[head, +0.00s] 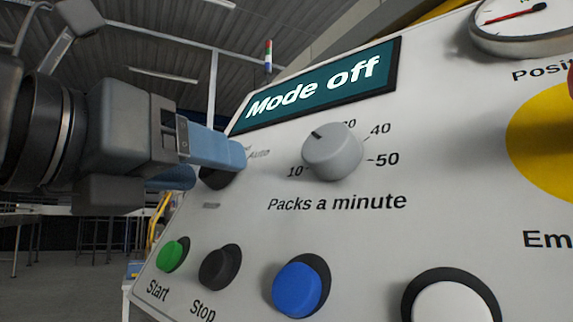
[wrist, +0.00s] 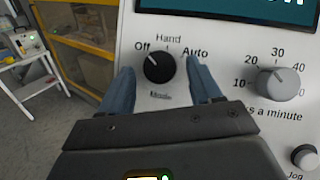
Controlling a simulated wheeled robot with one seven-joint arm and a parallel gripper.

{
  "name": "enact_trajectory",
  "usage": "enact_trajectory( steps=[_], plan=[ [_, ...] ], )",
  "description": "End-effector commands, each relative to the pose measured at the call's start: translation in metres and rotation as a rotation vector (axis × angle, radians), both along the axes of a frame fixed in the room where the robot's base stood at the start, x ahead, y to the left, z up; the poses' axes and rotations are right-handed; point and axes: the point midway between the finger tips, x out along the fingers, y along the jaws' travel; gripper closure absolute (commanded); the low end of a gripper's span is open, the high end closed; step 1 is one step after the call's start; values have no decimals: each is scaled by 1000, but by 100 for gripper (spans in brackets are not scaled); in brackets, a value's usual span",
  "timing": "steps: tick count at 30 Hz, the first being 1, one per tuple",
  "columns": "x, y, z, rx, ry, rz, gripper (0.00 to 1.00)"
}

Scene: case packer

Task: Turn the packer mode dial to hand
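The packer mode dial (wrist: 159,68) is a black round knob with a white pointer line, labelled Off, Hand and Auto. Its pointer is toward Off, at the upper left. The display (head: 318,86) reads "Mode off". My gripper (wrist: 160,84) has its two blue fingers on either side of the dial in the wrist view, with gaps showing between fingers and knob. In the head view my gripper (head: 218,160) reaches in from the left and hides most of the dial (head: 216,180). The gripper is open, and nothing is held.
Right of the dial is a grey packs-a-minute knob (head: 333,151). Below are the green Start button (head: 173,254), black Stop button (head: 220,267), a blue button (head: 301,289) and a white button (head: 450,303). A yellow emergency plate (head: 545,140) is at the right.

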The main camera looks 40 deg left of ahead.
Motion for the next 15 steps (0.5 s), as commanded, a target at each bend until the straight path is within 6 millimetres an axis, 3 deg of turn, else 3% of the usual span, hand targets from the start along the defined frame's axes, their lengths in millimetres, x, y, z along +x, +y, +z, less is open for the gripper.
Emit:
enact_trajectory(
  steps=[2,15],
  plan=[
    [0,0,0,0,0,0,45],
    [0,0,0,0,0,0,87]
  ],
)
